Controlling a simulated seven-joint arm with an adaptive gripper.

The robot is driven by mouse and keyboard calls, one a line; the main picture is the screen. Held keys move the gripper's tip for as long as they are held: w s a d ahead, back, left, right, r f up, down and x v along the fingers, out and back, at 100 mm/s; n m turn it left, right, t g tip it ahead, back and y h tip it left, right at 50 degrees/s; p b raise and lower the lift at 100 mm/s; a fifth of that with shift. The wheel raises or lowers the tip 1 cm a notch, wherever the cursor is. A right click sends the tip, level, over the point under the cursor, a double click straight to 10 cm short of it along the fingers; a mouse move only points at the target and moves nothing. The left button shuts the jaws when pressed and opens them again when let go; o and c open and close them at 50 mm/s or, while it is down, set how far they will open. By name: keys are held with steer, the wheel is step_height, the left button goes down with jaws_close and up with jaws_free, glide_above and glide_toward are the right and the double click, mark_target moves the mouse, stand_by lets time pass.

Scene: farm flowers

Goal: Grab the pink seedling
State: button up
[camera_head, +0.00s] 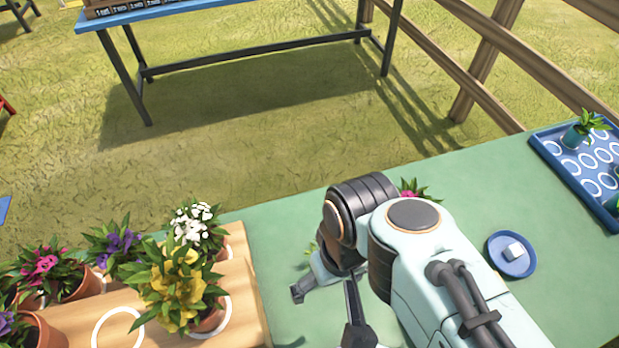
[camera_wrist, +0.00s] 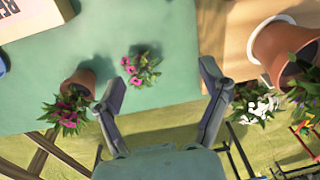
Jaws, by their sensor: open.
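The pink seedling (camera_wrist: 140,67), a small leafy plant with pink flowers and no visible pot, is on the green tabletop in the wrist view. In the head view only a few green leaves (camera_head: 311,248) show there, beside my arm, which hides the rest. My gripper (camera_wrist: 163,80) is open and empty. In the wrist view the seedling appears between the fingertips, closer to the left one and slightly beyond them, with no clear contact. In the head view the fingers (camera_head: 328,306) are spread low over the table.
A terracotta pot with pink flowers (camera_wrist: 72,108) stands near the left finger; its flowers (camera_head: 412,190) show behind my arm. Several flowerpots, including a yellow one (camera_head: 178,283), stand on the wooden stand (camera_head: 246,300). A blue plate (camera_head: 512,266) and blue tray (camera_head: 570,165) are right.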

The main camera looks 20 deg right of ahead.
steer(key=w+d+f+m+t, duration=0.2)
steer(key=w+f+m+t, duration=0.15)
steer(key=w, duration=0.95)
steer(key=d+f+g, duration=0.1)
steer(key=f, duration=0.3)
steer(key=s+d+f+m+g, duration=0.1)
steer(key=f, duration=0.3)
steer(key=d+f+m+g, duration=0.1)
steer(key=f+g, duration=0.1)
steer(key=f, duration=0.3)
steer(key=shift+s+d+f+m+h, duration=0.1)
steer(key=shift+s+d+m+h, duration=0.15)
steer(key=shift+h, duration=0.15)
step_height(320, 180, down, 5)
steer(key=shift+r, duration=0.1)
steer(key=shift+f, duration=0.7)
steer(key=c, duration=1.2)
